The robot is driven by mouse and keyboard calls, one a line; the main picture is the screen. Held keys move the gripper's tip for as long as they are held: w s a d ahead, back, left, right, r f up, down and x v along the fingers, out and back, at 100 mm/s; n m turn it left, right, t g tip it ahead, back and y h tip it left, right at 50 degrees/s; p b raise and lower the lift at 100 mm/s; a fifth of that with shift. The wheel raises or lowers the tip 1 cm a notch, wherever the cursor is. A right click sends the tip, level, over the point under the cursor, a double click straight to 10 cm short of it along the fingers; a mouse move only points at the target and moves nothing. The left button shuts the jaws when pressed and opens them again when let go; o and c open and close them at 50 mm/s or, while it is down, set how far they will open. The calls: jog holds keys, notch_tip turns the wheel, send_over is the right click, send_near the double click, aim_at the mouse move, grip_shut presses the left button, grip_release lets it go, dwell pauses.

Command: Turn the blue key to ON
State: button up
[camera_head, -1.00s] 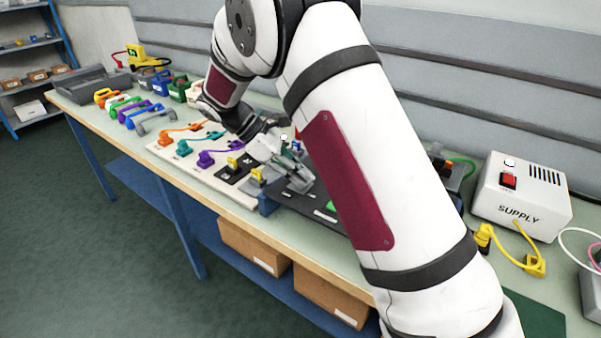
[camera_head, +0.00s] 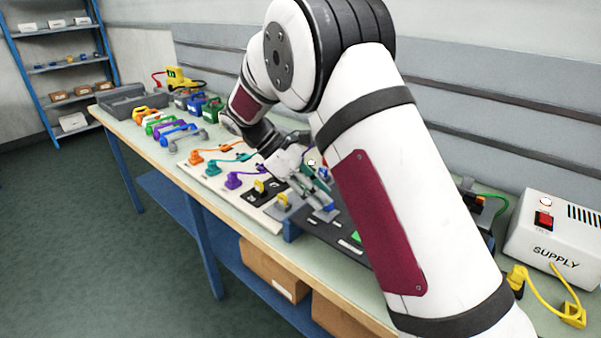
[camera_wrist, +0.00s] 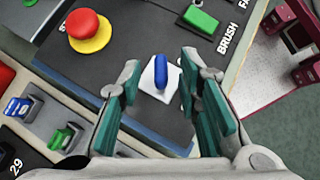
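The blue key (camera_wrist: 161,72) stands up from a white square plate (camera_wrist: 153,92) on a dark control panel (camera_wrist: 125,62) in the wrist view. My gripper (camera_wrist: 164,92) is open, with its green-padded fingers on the left and right of the key and apart from it. Nothing is held. Any ON marking by the key cannot be read. In the head view my gripper (camera_head: 318,198) is over the panel on the bench, and a small blue part shows by the fingers.
A red mushroom button (camera_wrist: 88,28) on a yellow base and a green switch (camera_wrist: 201,18) labelled BRUSH are on the same panel. Blue and green rockers (camera_wrist: 62,138) lie to the left. In the head view, the SUPPLY box (camera_head: 555,228) stands at the right.

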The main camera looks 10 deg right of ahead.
jog(key=v, duration=0.9)
jog(key=shift+a+r, duration=0.1)
jog(key=shift+r, duration=0.05)
jog(key=s+d+r+m+t+y+p, duration=0.1)
jog(key=s+d+r+m+t+y, duration=0.2)
jog(key=s+r, duration=0.4)
jog(key=s+d+r+m+y+p, duration=0.25)
jog(key=s+d+r, duration=0.2)
jog(key=s, duration=0.45)
jog(key=s+f+m+t+y+p, duration=0.1)
jog(key=s+m+t, duration=0.4)
jog(key=s, duration=1.4)
jog(key=shift+s+d+f+m+y, duration=0.35)
jog(key=shift+m+y, duration=0.5)
jog(key=shift+m, duration=0.4)
